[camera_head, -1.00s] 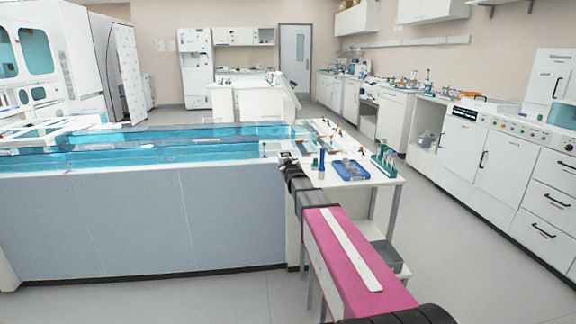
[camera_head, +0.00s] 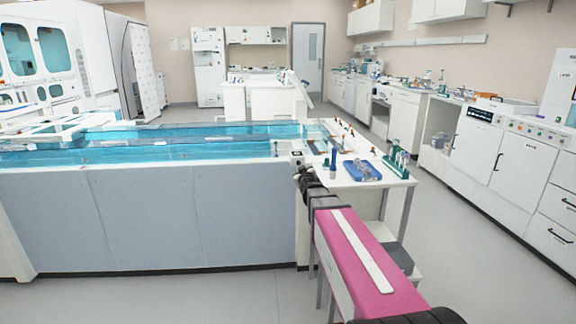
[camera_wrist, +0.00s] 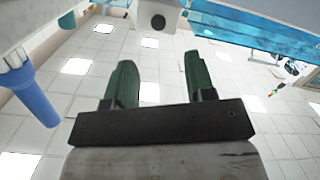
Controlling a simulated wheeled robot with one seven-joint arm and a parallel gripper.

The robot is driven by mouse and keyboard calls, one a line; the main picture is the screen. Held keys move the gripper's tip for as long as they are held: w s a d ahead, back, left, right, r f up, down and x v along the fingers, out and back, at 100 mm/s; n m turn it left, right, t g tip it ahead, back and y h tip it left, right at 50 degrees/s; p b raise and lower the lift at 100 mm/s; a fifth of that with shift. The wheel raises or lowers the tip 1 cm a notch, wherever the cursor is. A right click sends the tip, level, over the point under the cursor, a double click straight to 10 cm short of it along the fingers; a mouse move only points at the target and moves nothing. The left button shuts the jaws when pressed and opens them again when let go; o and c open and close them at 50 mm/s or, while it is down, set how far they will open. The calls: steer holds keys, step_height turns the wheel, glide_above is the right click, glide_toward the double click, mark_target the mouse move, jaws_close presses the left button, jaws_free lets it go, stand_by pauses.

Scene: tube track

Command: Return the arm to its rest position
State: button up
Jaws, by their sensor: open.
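My arm (camera_head: 365,255), pink with a white stripe, reaches forward from the lower right in the head view toward the side table (camera_head: 350,184). Its far end is dark and small beside the table's left edge, and the fingers cannot be made out there. In the wrist view, my gripper (camera_wrist: 160,76) has two green fingers spread wide on a dark bar, with nothing between them. A blue tube (camera_wrist: 32,92) shows to the left of the fingers, apart from them. A blue tube (camera_head: 333,162) also stands upright on the side table in the head view.
A blue tray (camera_head: 362,170) and a green rack (camera_head: 399,160) with tubes are on the side table. The long track bench with blue channels (camera_head: 190,150) lies left of my arm. White cabinets (camera_head: 495,158) line the right wall. Open floor (camera_head: 470,260) lies between.

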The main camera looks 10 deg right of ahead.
steer(key=s+f+m+g, duration=0.2)
steer(key=s+f+g, duration=0.6)
steer(key=s, duration=0.8)
steer(key=s+f+m+g, duration=0.2)
steer(key=s+f+g, duration=0.6)
steer(key=s+f, duration=0.7)
steer(key=shift+s+d+f+g, duration=0.2)
steer(key=shift+s+g, duration=0.1)
steer(key=shift+s, duration=0.2)
